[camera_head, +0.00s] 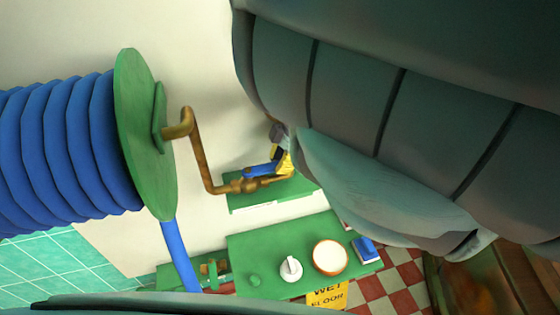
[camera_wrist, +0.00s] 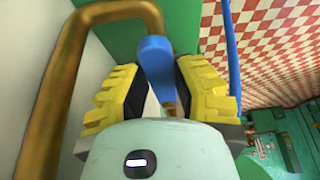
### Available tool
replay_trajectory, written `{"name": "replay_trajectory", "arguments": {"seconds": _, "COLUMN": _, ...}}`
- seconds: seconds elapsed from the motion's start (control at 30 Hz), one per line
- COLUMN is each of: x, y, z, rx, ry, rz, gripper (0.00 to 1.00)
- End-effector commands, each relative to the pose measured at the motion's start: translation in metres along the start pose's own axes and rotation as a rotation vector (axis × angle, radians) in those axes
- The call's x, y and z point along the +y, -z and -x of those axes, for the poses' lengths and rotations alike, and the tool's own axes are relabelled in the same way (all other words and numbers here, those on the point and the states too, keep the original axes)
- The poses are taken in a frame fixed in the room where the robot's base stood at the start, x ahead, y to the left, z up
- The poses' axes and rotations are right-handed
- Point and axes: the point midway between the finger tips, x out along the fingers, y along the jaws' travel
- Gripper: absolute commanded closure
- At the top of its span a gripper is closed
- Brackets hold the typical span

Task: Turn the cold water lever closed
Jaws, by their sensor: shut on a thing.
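The cold water lever (camera_head: 260,170) is a blue handle on a brass valve (camera_head: 244,184) at the end of a bent copper pipe (camera_head: 204,155). In the head view it points right, toward my gripper (camera_head: 281,160). In the wrist view the blue lever (camera_wrist: 155,55) stands between the yellow ribbed pads of my gripper (camera_wrist: 158,75), which is shut on it. The copper pipe (camera_wrist: 62,85) bends around to the left and above it. My arm hides the right side of the head view, and the lever's lower part is partly hidden in the wrist view.
A green shelf (camera_head: 275,198) is close below the lever. Lower down, a green table (camera_head: 255,248) holds a white knobbed object (camera_head: 291,268) and a round orange-rimmed object (camera_head: 330,257).

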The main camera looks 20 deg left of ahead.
Motion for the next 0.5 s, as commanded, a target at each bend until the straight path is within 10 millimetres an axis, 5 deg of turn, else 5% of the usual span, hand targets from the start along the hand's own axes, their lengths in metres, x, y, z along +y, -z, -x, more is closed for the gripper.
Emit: {"name": "replay_trajectory", "arguments": {"seconds": 0.5, "x": -0.0056, "y": 0.0011, "z": 0.0005, "rx": 0.001, "ry": -0.019, "rz": -0.052, "gripper": 1.00}}
